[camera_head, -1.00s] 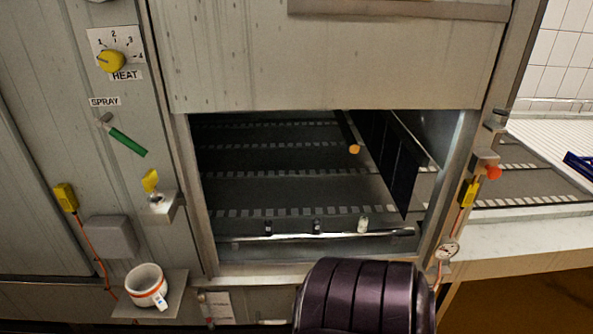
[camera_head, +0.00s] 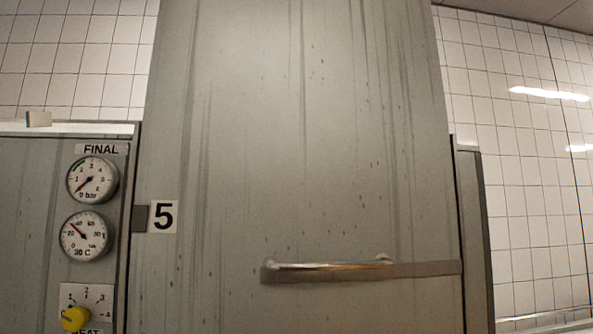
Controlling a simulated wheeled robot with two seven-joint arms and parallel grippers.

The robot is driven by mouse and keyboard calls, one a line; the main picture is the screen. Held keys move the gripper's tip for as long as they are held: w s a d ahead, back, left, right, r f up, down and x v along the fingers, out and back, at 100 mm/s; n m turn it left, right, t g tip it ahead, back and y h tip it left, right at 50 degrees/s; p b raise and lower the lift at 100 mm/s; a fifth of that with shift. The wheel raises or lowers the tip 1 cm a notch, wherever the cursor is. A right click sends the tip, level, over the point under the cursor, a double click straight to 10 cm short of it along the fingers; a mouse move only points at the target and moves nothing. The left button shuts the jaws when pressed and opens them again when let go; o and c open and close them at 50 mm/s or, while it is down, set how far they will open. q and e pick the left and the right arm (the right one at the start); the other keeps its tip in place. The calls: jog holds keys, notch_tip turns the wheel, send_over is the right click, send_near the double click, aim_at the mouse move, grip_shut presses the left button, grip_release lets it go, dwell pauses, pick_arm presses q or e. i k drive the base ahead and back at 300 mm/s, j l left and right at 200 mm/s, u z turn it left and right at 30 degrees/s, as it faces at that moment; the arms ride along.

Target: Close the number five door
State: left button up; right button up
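The number five door (camera_head: 310,150) is a tall grey metal panel with dark specks and streaks, filling the middle of the view. A white label with a black 5 (camera_head: 163,216) is at its left edge. A horizontal metal handle bar (camera_head: 330,266) is fixed low on the door. The door's bottom edge and the opening below it are out of view now. Neither of my grippers is in view.
A grey panel at the left carries two round gauges (camera_head: 92,180) under a FINAL label and a yellow HEAT knob (camera_head: 75,318). White tiled wall (camera_head: 530,180) is behind on both sides. A grey post (camera_head: 474,230) stands right of the door.

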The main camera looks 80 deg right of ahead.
aim_at(295, 174)
jog(key=l+z, duration=0.1)
jog(key=z, duration=0.35)
jog(key=l+z, duration=0.1)
jog(key=z, duration=0.35)
jog(key=k+l+z, duration=0.1)
jog(key=z, duration=0.35)
jog(key=l+z, duration=0.1)
jog(key=z, duration=0.35)
jog(key=l+z, duration=0.1)
jog(key=z, duration=0.35)
